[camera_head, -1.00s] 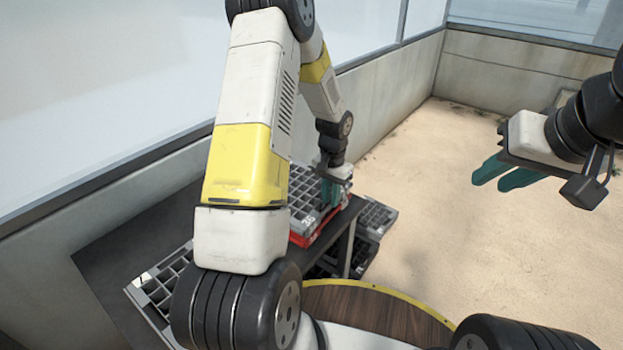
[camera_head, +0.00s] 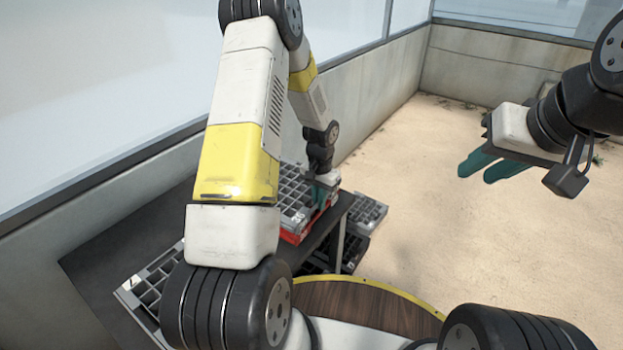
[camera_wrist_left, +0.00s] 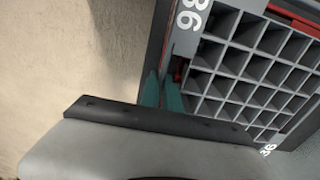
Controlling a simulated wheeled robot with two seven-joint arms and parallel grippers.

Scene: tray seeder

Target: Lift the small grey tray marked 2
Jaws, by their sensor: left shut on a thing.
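A grey tray of square cells (camera_head: 297,217) shows beyond my left arm on the dark bench, on or just above something red. In the left wrist view this tray (camera_wrist_left: 203,50) bears a white number that looks like 36; I see no clear 2 on it. My left gripper (camera_head: 322,194) is shut on its right edge, and the teal fingers (camera_wrist_left: 163,92) show at the rim in the left wrist view. Part of the tray is hidden by my arm. My right gripper (camera_head: 485,172) is open and empty, over the sandy floor at right.
Another grey celled tray (camera_head: 128,294) with a white label lies at the bench's near left end, partly behind my arm. A grey tray (camera_head: 372,210) stands lower, right of the dark bench (camera_head: 95,262). A wall runs behind the bench.

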